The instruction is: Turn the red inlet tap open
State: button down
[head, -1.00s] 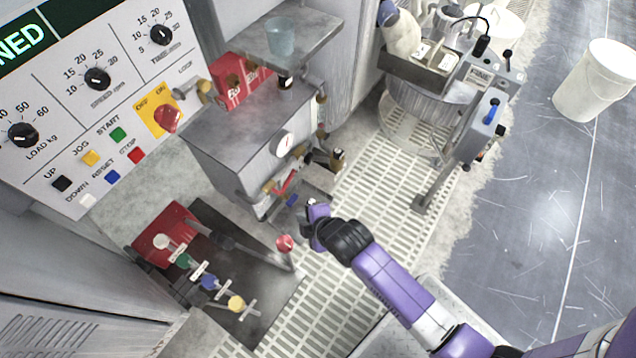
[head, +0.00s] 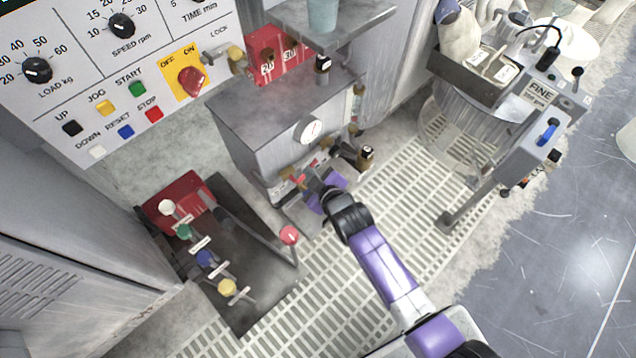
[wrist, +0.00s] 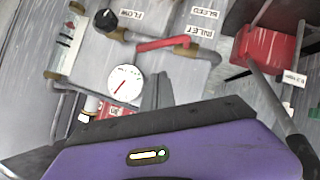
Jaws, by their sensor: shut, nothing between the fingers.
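The red inlet tap (wrist: 165,44) is a bent red lever on a brass pipe, beside the INLET label (wrist: 200,40) in the wrist view. It lies roughly in line with the pipe run. In the head view the red tap (head: 299,181) shows small on the front of the grey tank, partly crowded by my gripper. My gripper (head: 318,188) is at the tank front, just right of and below the tap. In the wrist view my purple gripper body fills the bottom, and the grey fingers (wrist: 164,88) are together and empty, short of the lever. Contact is not visible.
A black FLOW knob (wrist: 106,20) and a pressure gauge (wrist: 122,86) sit close to the tap. The grey tank (head: 265,125) stands behind. A panel of colored levers (head: 205,257) and a red-knobbed lever (head: 289,235) are at lower left.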

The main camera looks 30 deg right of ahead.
jog(key=shift+w+d+f+b, duration=0.25)
jog(key=shift+w+f+b, duration=0.2)
jog(key=shift+f, duration=0.3)
jog(key=shift+w+d+f+b, duration=0.25)
jog(key=shift+w+f+b, duration=0.1)
jog(key=shift+w+f, duration=0.3)
jog(key=shift+w+d+f+b, duration=0.25)
jog(key=shift+w+f+b, duration=0.15)
jog(key=shift+f, duration=0.4)
jog(key=shift+w+d+f+m+y, duration=0.1)
jog(key=shift+d+f+m+y, duration=0.1)
jog(key=shift+d+m+y, duration=0.15)
jog(key=f+m+y+b, duration=0.1)
jog(key=b, duration=0.1)
jog(key=d+f+g+y+b, duration=0.1)
jog(key=b, duration=0.2)
jog(key=shift+w+d+m, duration=0.2)
jog(key=shift+w+m, duration=0.05)
jog(key=shift+m, duration=0.1)
jog(key=shift+d+f, duration=0.1)
